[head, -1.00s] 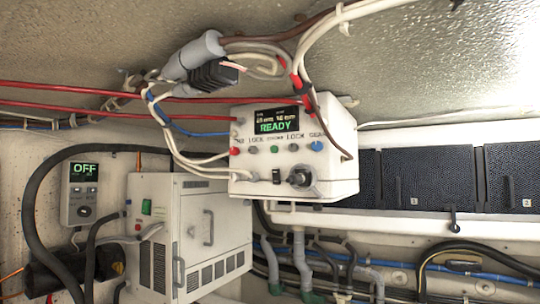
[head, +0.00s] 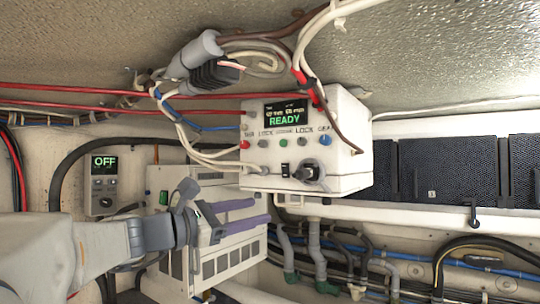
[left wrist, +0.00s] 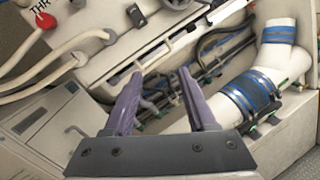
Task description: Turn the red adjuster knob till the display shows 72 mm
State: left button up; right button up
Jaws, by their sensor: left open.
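A white control box (head: 345,150) hangs in the middle of the head view. Its dark display (head: 287,112) reads READY in green, with smaller figures above that are too blurred to read. A small red knob (head: 244,145) sits at the left end of its front row. In the left wrist view, the red knob (left wrist: 46,20) is at the top left, beside letters starting THR. My left gripper (head: 258,212) is open and empty, below the box and apart from the knob. Its two purple fingers (left wrist: 160,78) show in the left wrist view. My right gripper is not in view.
White cables (head: 205,150) pass close to the knob's left. Green, blue and black controls (head: 310,172) share the box front. A vented white cabinet (head: 235,250) stands behind my left gripper. A grey unit (head: 104,185) reading OFF hangs at left. Red cables (head: 120,105) cross above.

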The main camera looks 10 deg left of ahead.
aim_at(243, 145)
pick_arm(q)
jog(key=a+r+n+t+y, duration=0.2)
jog(key=a+r+n+t, duration=0.25)
jog(key=a+r, duration=0.55)
jog(key=shift+t, duration=0.45)
jog(key=p+x, duration=0.3)
jog(key=x, duration=0.1)
jog(key=p+x, duration=0.2)
jog(key=x, duration=0.2)
jog(key=shift+s+d+p, duration=0.25)
jog(key=shift+d+p, duration=0.1)
jog(key=shift+p, duration=0.05)
jog(key=shift+w+d+r, duration=0.1)
jog(key=shift+w+d, duration=0.2)
jog(key=shift+w, duration=0.35)
grip_shut()
